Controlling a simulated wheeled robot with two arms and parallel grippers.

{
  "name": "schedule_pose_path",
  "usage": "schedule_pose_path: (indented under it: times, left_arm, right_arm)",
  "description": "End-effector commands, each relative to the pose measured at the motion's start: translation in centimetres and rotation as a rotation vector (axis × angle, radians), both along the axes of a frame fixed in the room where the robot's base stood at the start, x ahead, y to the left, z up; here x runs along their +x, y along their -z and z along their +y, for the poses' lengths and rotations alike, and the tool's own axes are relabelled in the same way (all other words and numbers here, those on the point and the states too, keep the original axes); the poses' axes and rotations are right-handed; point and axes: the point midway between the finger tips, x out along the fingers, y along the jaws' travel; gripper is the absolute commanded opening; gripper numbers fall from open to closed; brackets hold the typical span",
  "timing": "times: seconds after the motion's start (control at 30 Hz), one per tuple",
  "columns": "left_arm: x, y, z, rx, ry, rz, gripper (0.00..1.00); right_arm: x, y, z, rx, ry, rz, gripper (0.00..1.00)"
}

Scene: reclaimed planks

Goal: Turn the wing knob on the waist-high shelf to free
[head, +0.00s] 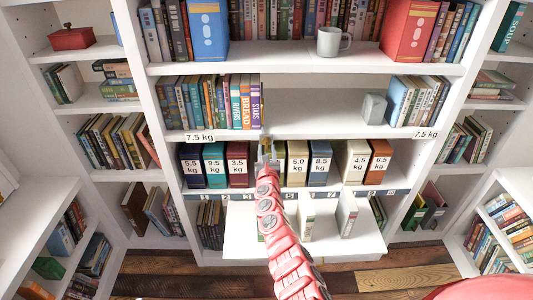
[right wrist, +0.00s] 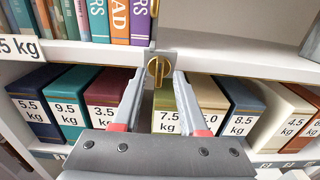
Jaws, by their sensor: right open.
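The brass wing knob (right wrist: 158,68) sits on a small grey plate (right wrist: 168,54) at the front edge of the waist-high shelf (right wrist: 230,60). Its wing looks about upright in the right wrist view; any marking on the plate is too small to read. In the head view the knob (head: 266,145) is small, just beyond my gripper. My right gripper (right wrist: 160,80) is open, one finger to each side of the knob, with gaps showing between them. The right gripper also shows in the head view (head: 267,158). My left gripper is out of view.
Books (head: 218,101) stand left on the waist-high shelf, and a grey bookend (head: 373,108) stands right. Below are weight-labelled boxes, such as the 5.5 kg box (head: 192,166) and the 8.5 kg box (head: 320,164). The shelf's middle right is clear. A white surface (head: 240,232) juts out low.

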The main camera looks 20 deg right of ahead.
Motion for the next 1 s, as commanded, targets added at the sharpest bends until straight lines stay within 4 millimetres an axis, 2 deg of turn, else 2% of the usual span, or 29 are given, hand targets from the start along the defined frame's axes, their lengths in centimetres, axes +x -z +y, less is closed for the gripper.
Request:
schedule_pose_path:
  times: [0.03, 0.2, 0.67, 0.9, 1.0]
  left_arm:
    - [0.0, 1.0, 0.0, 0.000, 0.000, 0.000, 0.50]
    - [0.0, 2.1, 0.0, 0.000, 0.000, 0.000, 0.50]
    - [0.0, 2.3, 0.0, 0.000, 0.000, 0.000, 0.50]
    - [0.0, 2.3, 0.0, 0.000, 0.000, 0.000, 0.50]
    - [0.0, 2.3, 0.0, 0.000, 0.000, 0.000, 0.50]
  right_arm:
    - [0.5, 0.8, -0.4, 0.006, 0.006, 0.001, 0.42]
    - [1.8, 0.6, -0.6, 0.005, 0.001, 0.003, 0.42]
    - [2.5, 0.1, -0.6, 0.001, -0.003, 0.002, 0.42]
    - [2.5, 0.1, -0.6, 0.000, -0.003, 0.001, 0.00]
    - [2.5, 0.1, -0.6, 0.000, -0.003, 0.001, 0.00]
